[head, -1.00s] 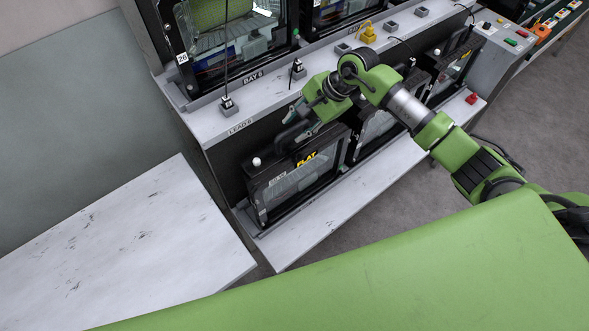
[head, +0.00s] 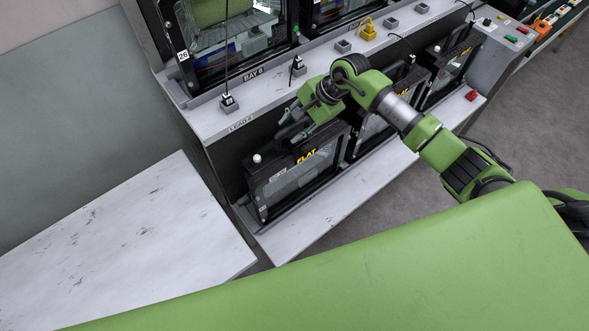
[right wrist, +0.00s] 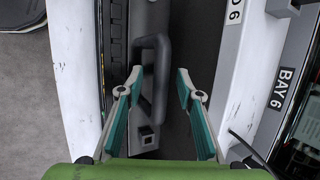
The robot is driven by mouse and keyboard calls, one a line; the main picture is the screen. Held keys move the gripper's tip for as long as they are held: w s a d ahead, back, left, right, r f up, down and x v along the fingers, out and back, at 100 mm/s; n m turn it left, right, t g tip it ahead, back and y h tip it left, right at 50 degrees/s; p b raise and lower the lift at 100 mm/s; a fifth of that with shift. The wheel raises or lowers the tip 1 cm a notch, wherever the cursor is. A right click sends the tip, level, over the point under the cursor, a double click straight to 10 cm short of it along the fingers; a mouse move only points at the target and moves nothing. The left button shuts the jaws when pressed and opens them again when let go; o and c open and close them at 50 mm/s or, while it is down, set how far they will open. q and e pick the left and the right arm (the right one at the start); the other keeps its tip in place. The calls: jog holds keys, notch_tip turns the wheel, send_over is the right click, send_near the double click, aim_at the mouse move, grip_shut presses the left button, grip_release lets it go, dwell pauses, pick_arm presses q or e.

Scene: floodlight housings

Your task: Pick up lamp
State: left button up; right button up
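The lamp is a black floodlight housing (head: 302,180) with a glass front and yellow "FLAT" lettering. In the head view it stands on the low white shelf under the bench. Its dark handle (right wrist: 158,90) shows in the right wrist view. My right gripper (head: 290,128) is just above the top of the lamp and partly hides the handle in the head view. In the right wrist view my right gripper (right wrist: 160,72) is open, with its teal fingers on either side of the handle. No grip on it shows. My left gripper is not in view.
More black housings (head: 378,125) stand to the right on the same shelf. The white bench ledge (head: 215,123) above carries plugs and hanging leads. A bare white table (head: 120,230) is at the left. A grey control box (head: 500,50) stands at the right.

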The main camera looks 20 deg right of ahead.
jog(key=shift+f+b, duration=0.15)
jog(key=shift+b, duration=0.15)
dwell(0.4)
grip_shut()
jog(key=shift+w+a+r, duration=0.1)
jog(key=shift+w+r, duration=0.15)
jog(key=shift+r, duration=0.05)
